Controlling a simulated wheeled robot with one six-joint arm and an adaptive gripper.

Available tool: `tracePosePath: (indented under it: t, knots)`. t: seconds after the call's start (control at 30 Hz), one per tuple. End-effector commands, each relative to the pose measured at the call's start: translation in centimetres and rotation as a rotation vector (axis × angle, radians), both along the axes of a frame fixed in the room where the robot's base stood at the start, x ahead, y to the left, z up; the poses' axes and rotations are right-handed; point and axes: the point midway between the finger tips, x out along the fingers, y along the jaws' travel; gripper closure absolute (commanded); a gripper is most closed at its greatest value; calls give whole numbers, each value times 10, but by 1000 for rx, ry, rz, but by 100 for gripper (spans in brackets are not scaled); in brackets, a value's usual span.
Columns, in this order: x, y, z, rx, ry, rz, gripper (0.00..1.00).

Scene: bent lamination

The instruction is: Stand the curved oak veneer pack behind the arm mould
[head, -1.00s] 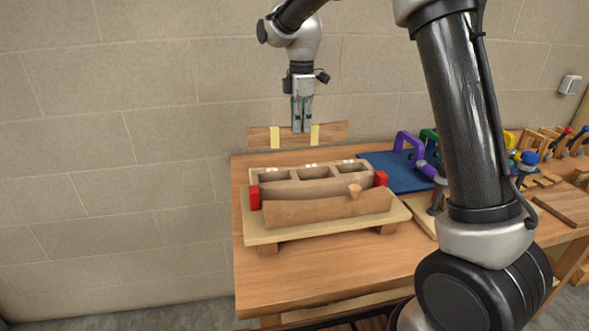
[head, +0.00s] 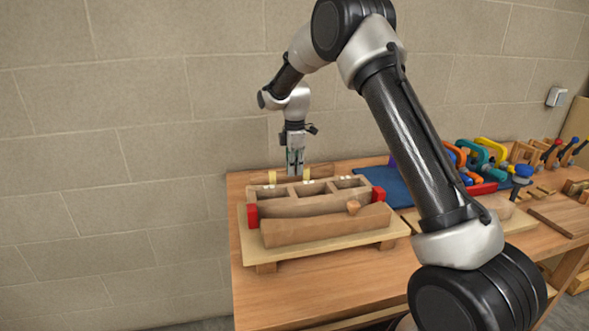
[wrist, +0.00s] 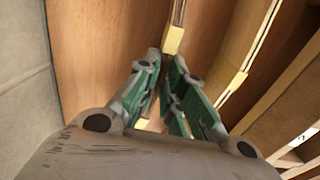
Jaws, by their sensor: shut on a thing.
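The curved oak veneer pack (head: 321,171), a thin wooden strip with yellow tape bands, is upright on its long edge behind the arm mould (head: 315,205). My gripper (head: 296,171) is shut on the middle of the pack from above, between the bands. In the wrist view, the green-padded fingers of my gripper (wrist: 164,95) close around the pack's edge (wrist: 179,14), with one yellow band just beyond them. The mould is a wooden block with open compartments, a curved front piece and red end blocks. It hides the pack's lower edge, so contact with the bench cannot be told.
The mould sits on a pale board (head: 335,250) on the wooden bench (head: 300,290). A block wall (head: 150,170) stands close behind. A blue mat (head: 385,185) lies right of the pack, with coloured clamps (head: 480,155) further right. The bench's left edge is clear.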

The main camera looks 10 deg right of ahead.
Motion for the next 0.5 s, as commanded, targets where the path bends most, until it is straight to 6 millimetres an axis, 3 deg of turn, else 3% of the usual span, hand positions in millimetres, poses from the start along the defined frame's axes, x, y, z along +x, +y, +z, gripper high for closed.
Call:
tracePosePath:
  t: [0.37,0.4,0.5]
  knots:
    - [0,0,-4,0,0,0,100]
    - [0,0,-5,0,-1,0,86]
    - [0,0,-5,0,-1,0,68]
